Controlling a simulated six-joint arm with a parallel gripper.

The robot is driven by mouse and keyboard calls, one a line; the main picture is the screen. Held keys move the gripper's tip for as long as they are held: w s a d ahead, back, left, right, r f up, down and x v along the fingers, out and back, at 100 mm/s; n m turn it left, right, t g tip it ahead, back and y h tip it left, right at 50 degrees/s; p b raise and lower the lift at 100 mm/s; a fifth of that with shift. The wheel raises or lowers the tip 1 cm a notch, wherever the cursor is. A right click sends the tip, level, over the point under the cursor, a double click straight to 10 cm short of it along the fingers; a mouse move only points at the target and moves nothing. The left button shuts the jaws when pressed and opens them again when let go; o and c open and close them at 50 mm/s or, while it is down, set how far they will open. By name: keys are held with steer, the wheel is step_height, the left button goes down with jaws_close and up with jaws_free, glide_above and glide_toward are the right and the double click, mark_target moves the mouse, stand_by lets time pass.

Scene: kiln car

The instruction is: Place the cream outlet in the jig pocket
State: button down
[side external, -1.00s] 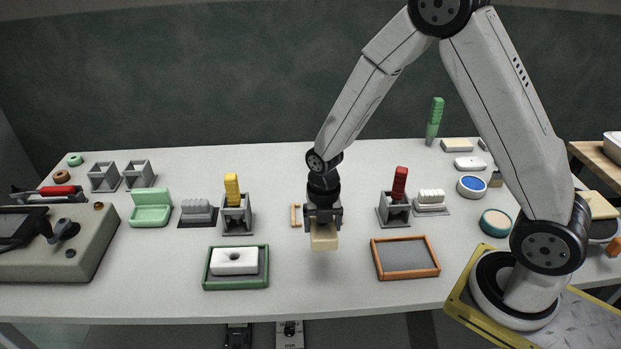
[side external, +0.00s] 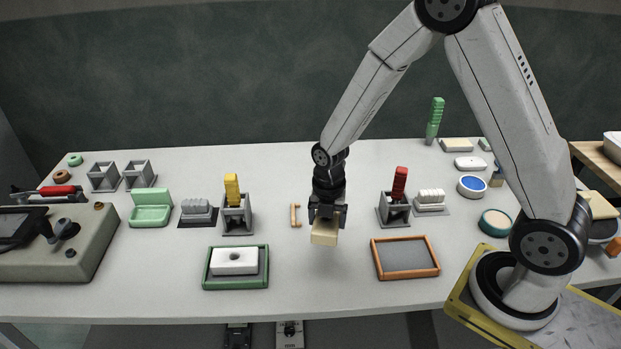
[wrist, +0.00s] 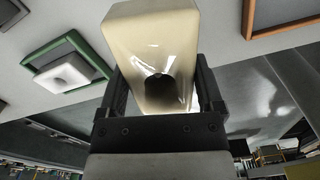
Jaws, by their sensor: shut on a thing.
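My gripper (side external: 326,212) is shut on the cream outlet (side external: 324,234), a pale block, and holds it above the middle of the table. In the wrist view the outlet (wrist: 150,35) sits between both fingers and shows a dark round hole in its glossy face. Two framed trays lie on either side of it. The green-framed tray (side external: 207,281) on the left holds a white block with a hole (side external: 234,261). The orange-framed tray (side external: 405,257) on the right has an empty grey floor. I cannot tell for certain which one is the jig.
A grey holder with a yellow-handled tool (side external: 232,188) stands at the left. Another with a red-handled tool (side external: 399,184) stands close on the right. A small tan bar-handled piece (side external: 295,215) lies just left of my gripper. The table front between the trays is clear.

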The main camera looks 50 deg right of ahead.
steer(key=d+m, duration=0.1)
steer(key=m, duration=0.1)
steer(key=d+m, duration=0.1)
steer(key=shift+s+r+m, duration=0.2)
steer(key=shift+r+m, duration=0.2)
steer(key=s+d+r+m, duration=0.2)
steer(key=d+m, duration=0.3)
steer(key=m, duration=0.6)
steer(key=shift+d, duration=0.25)
steer(key=shift+w, duration=0.15)
steer(key=w+f, duration=0.2)
steer(key=w, duration=0.2)
steer(key=w+d+f, duration=0.1)
steer(key=w+f, duration=0.2)
steer(key=w, duration=0.1)
steer(key=w+d+f, duration=0.1)
steer(key=w+f, duration=0.2)
steer(key=w, duration=0.1)
steer(key=shift+w+f, duration=0.1)
steer(key=shift+f, duration=0.05)
steer(key=shift+w+d+f, duration=0.15)
steer(key=shift+w+f, duration=0.35)
steer(key=shift+f, duration=0.1)
